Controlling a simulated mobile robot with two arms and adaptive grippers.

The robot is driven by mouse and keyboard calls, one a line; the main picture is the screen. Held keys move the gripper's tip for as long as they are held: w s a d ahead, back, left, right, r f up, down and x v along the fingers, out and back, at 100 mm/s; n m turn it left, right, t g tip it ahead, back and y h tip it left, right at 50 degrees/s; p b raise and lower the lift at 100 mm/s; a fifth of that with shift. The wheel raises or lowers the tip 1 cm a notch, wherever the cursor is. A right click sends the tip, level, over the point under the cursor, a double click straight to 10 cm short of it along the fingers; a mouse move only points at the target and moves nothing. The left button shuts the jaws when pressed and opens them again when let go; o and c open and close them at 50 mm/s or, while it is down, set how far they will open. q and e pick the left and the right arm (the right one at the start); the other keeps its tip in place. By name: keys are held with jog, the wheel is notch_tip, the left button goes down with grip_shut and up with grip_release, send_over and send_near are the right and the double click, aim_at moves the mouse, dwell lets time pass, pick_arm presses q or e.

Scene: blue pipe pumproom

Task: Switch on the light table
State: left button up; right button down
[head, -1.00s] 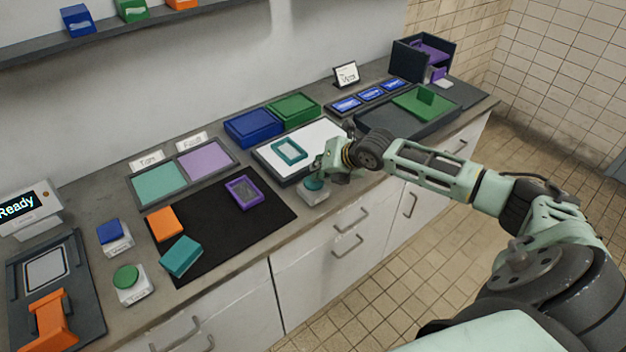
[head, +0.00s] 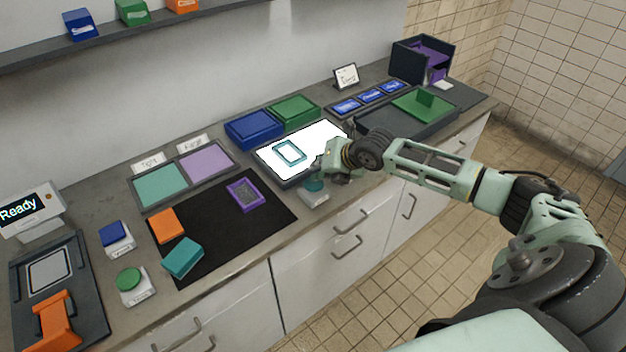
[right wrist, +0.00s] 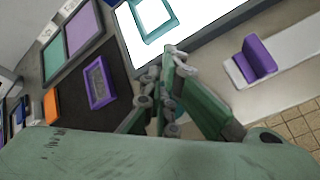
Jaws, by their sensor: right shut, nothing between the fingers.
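The light table (head: 325,143) glows bright white in the middle of the counter, with a teal frame (head: 289,152) lying on its panel. It also shows lit at the top of the right wrist view (right wrist: 203,22). A teal round button on a pale base (head: 313,198) stands at the light table's front edge. My right gripper (head: 321,174) is shut and empty, right at this button, with its fingers partly hiding it. I cannot tell whether the fingertips still press on it. My left gripper is not in view.
A black mat (head: 215,240) with orange, teal and purple pieces lies to the left. Blue (head: 253,128) and green (head: 295,110) boxes stand behind the light table. A dark tray (head: 385,120) is to the right. Tiled floor is free before the cabinets.

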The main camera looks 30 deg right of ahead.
notch_tip(320, 180, up, 6)
jog(key=p, duration=0.5)
